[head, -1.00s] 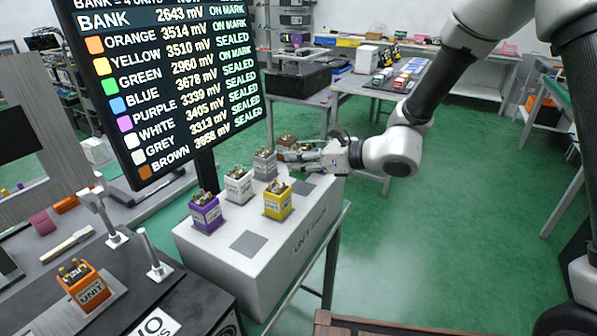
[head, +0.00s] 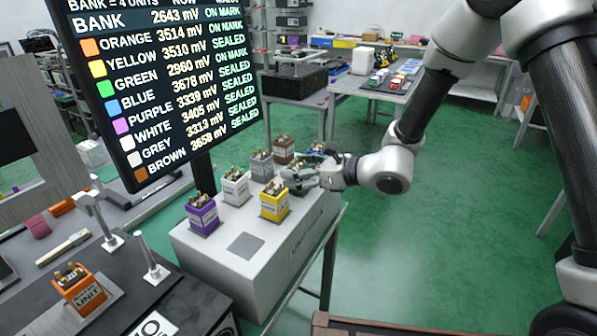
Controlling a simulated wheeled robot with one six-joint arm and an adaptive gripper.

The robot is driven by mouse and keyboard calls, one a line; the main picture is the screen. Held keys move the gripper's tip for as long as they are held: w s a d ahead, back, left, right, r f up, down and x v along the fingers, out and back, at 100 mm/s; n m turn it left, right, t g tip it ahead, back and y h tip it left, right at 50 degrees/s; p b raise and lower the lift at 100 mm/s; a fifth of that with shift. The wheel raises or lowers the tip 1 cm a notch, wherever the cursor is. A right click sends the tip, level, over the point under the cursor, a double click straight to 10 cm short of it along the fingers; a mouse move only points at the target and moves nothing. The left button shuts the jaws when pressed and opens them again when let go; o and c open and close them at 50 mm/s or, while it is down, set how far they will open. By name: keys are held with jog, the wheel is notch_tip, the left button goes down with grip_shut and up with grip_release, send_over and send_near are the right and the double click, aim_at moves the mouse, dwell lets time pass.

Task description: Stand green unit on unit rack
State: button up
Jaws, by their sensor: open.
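My gripper (head: 292,179) is open, pointing left over the rack's right side, just behind and right of the yellow unit. A partly hidden blue thing (head: 318,148) shows behind it. The gripper covers the rack's right rear part.
An orange unit (head: 79,289) stands on the dark bench at lower left, near two metal levers (head: 153,258). A large display (head: 165,80) listing unit voltages rises behind the rack. Green floor (head: 410,265) is open to the right. A back table holds small coloured items.

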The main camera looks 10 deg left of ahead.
jog(key=shift+d+r, duration=0.2)
jog(key=shift+d, duration=0.05)
jog(key=v, duration=1.1)
jog(key=shift+s+d, duration=0.15)
jog(key=shift+d, duration=0.1)
jog(key=shift+r, duration=0.15)
jog(key=s+d+r+n+g+h, duration=0.4)
jog(key=s+d+r+n+g, duration=0.15)
jog(key=s+d+n, duration=0.7)
jog(key=s+d+r+n+t+h, duration=0.2)
jog(key=s+d+r+n+h, duration=0.1)
jog(key=d, duration=0.9)
jog(key=s+d+r+n+t+h, duration=0.3)
jog(key=d+n+h, duration=0.3)
jog(key=d, duration=0.6)
jog(key=shift+d+r+h, duration=0.3)
jog(key=shift+r+h, duration=0.1)
jog(key=shift+r, duration=0.2)
